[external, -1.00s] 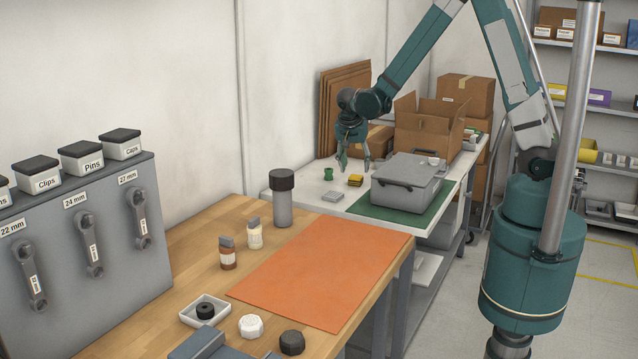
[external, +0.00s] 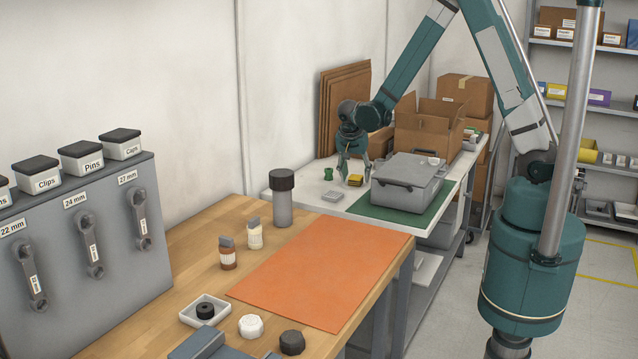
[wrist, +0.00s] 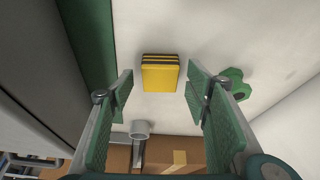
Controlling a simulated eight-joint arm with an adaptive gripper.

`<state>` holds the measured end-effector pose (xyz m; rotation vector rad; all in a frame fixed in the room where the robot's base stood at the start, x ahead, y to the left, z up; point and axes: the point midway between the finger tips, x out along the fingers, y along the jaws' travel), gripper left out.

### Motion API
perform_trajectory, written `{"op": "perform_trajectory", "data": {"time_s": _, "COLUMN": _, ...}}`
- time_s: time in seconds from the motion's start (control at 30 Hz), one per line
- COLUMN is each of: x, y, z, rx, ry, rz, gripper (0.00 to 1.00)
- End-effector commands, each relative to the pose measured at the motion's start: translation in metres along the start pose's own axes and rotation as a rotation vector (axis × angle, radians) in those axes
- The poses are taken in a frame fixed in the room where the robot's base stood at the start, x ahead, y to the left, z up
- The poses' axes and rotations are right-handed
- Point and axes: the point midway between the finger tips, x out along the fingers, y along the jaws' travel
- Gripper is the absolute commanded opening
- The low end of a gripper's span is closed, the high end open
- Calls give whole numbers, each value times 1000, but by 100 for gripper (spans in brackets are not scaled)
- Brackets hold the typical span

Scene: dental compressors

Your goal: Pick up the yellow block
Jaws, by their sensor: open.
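The yellow block (external: 355,180) lies on the white bench at the back, left of the grey case. In the wrist view the yellow block (wrist: 160,74) has dark stripes along one edge and shows between my two fingers, a little beyond the fingertips. My gripper (external: 355,176) is open and empty, pointing down with its fingers to either side of the block in the external view. In the wrist view my gripper (wrist: 158,85) has its green pads well apart. I cannot tell how high the fingertips are above the bench.
A green hexagonal piece (wrist: 236,82) lies beside one finger; it also shows in the external view (external: 328,174). A grey case (external: 410,181) on a green mat (external: 368,210) stands to the right. An open cardboard box (external: 428,131) is behind. A flat grey piece (external: 332,196) lies in front.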

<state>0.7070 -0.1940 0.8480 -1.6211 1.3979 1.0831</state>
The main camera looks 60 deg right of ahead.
Motion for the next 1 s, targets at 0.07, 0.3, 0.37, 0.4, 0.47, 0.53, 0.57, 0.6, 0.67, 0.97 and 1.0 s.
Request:
{"op": "perform_trajectory", "data": {"time_s": 0.07, "x": 2, "y": 0, "z": 0, "rx": 0, "ry": 0, "rz": 0, "gripper": 48}}
{"op": "perform_trajectory", "data": {"time_s": 0.3, "x": 2, "y": 0, "z": 0, "rx": 0, "ry": 0, "rz": 0, "gripper": 48}}
{"op": "perform_trajectory", "data": {"time_s": 0.37, "x": 2, "y": 0, "z": 0, "rx": 0, "ry": 0, "rz": 0, "gripper": 48}}
{"op": "perform_trajectory", "data": {"time_s": 0.4, "x": 2, "y": 0, "z": 0, "rx": 0, "ry": 0, "rz": 0, "gripper": 48}}
{"op": "perform_trajectory", "data": {"time_s": 0.47, "x": 2, "y": 0, "z": 0, "rx": 0, "ry": 0, "rz": 0, "gripper": 48}}
{"op": "perform_trajectory", "data": {"time_s": 0.53, "x": 2, "y": 0, "z": 0, "rx": 0, "ry": 0, "rz": 0, "gripper": 48}}
{"op": "perform_trajectory", "data": {"time_s": 0.57, "x": 2, "y": 0, "z": 0, "rx": 0, "ry": 0, "rz": 0, "gripper": 48}}
{"op": "perform_trajectory", "data": {"time_s": 0.6, "x": 2, "y": 0, "z": 0, "rx": 0, "ry": 0, "rz": 0, "gripper": 46}}
{"op": "perform_trajectory", "data": {"time_s": 0.67, "x": 2, "y": 0, "z": 0, "rx": 0, "ry": 0, "rz": 0, "gripper": 38}}
{"op": "perform_trajectory", "data": {"time_s": 0.97, "x": 2, "y": 0, "z": 0, "rx": 0, "ry": 0, "rz": 0, "gripper": 16}}
{"op": "perform_trajectory", "data": {"time_s": 1.0, "x": 2, "y": 0, "z": 0, "rx": 0, "ry": 0, "rz": 0, "gripper": 16}}
